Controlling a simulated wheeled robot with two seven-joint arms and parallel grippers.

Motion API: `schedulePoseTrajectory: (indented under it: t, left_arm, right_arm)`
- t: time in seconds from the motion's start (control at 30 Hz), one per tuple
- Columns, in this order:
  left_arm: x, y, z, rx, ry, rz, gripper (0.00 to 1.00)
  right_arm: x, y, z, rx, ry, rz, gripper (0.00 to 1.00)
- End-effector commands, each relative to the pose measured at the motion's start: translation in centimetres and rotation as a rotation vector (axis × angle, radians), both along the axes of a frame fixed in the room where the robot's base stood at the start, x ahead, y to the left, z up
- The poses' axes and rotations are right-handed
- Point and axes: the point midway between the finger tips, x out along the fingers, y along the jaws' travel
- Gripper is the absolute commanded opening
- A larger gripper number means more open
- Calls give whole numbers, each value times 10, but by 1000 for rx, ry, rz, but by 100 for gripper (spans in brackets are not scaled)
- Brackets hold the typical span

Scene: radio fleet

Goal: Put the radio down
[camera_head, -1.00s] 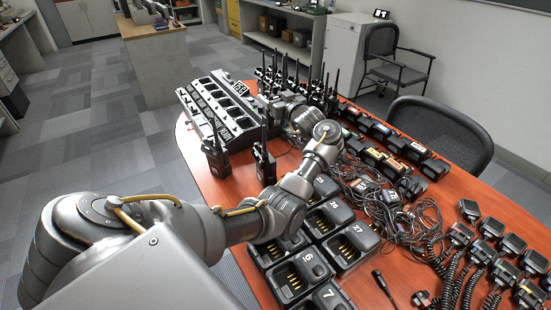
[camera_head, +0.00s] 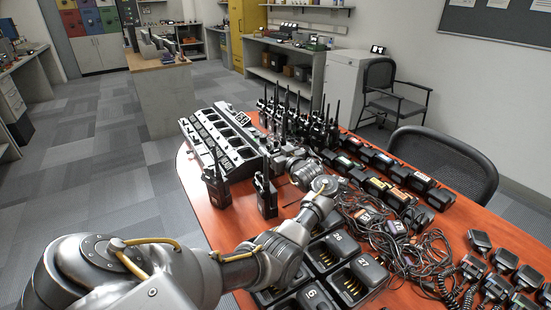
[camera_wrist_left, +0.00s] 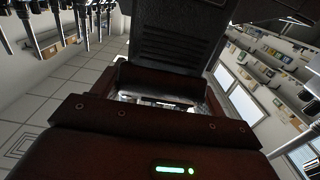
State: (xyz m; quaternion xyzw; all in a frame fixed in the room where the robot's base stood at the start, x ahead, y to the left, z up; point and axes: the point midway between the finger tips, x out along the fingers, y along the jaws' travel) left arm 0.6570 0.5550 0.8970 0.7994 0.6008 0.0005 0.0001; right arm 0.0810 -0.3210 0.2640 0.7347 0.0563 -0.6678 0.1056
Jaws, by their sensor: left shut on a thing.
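My left gripper (camera_head: 279,160) is over the red-brown table (camera_head: 205,185), beside the long charger. It is shut on the radio. In the left wrist view the radio (camera_wrist_left: 178,48) is a dark, ribbed body beyond the brown gripper parts. In the head view my gripper and wrist hide most of it, so I cannot tell whether its base touches the table. Two other black radios stand upright in front: one on the left (camera_head: 216,187) and one nearer my arm (camera_head: 266,193). My right gripper is not in view.
A long multi-slot charger (camera_head: 222,137) lies behind. Several radios with antennas (camera_head: 318,130) stand at the back. Numbered single chargers (camera_head: 352,283), tangled cables (camera_head: 400,243) and battery packs (camera_head: 410,178) crowd the right. A strip of bare table lies at the left edge.

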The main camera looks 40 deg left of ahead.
Motion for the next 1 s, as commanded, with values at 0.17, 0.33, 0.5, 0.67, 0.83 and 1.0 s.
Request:
schedulePoseTrajectory:
  t: [0.17,0.33,0.5,0.67,0.83,1.0]
  left_arm:
    - [0,0,-26,1,4,0,19]
    - [0,0,-31,2,-1,0,19]
    - [0,0,-31,1,0,0,19]
    - [0,0,-33,1,1,0,19]
    - [0,0,-34,0,2,0,92]
    - [0,0,-34,0,2,0,94]
  right_arm:
    - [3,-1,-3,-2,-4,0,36]
    - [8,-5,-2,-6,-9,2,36]
    - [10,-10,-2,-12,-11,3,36]
    - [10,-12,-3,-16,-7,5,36]
    - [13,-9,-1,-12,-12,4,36]
    - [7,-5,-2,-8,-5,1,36]
